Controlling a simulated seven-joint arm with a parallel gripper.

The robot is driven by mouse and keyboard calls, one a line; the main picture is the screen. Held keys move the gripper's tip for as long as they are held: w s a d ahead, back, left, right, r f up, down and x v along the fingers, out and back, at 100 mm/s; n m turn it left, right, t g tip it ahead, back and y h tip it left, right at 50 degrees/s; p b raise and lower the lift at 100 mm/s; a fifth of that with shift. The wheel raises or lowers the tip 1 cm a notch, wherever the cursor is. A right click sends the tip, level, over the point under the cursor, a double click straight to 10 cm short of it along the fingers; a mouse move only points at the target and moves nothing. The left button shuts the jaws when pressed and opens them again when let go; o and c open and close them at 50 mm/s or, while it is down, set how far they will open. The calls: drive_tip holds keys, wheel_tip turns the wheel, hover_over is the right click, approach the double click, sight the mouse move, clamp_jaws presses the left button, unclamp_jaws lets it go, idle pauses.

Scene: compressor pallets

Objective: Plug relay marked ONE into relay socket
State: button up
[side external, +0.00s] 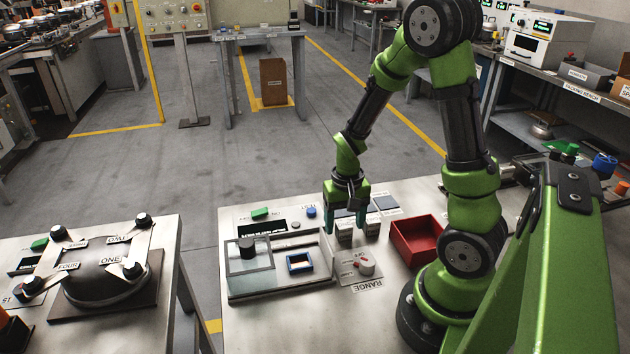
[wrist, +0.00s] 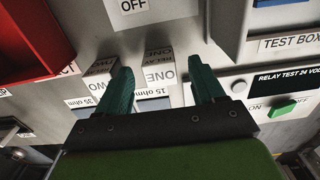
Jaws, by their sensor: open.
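The relay marked ONE (wrist: 158,72) is a small grey block with white labels. In the wrist view it lies between the two green fingertips of my open gripper (wrist: 164,80), without clear contact. In the side view the gripper (side external: 346,214) points down over this relay (side external: 344,236). The relay marked TWO (wrist: 101,69) stands just beside it, on the red bin's side; it also shows in the side view (side external: 373,226). A blue-rimmed opening (side external: 300,270), which looks like the relay socket, is in the test box (side external: 270,286) to the left and looks empty.
A red bin (side external: 418,239) stands to the right of the relays. A RANGE knob (side external: 366,267) sits in front of them. A clear panel with a dark cylinder (side external: 247,247) is on the test box.

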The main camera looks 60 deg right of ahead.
sight(341, 226)
drive_tip(key=c, duration=1.1)
wheel_tip(341, 226, up, 10)
drive_tip(key=shift+c, duration=0.2)
drive_tip(key=w+a+r, duration=0.1)
drive_tip(key=w+a, duration=0.3)
drive_tip(key=a, duration=1)
wheel_tip(341, 226, down, 10)
drive_tip(key=shift+s+d+r, duration=0.1)
drive_tip(key=shift+d+r, duration=0.05)
drive_tip(key=shift+r, duration=0.05)
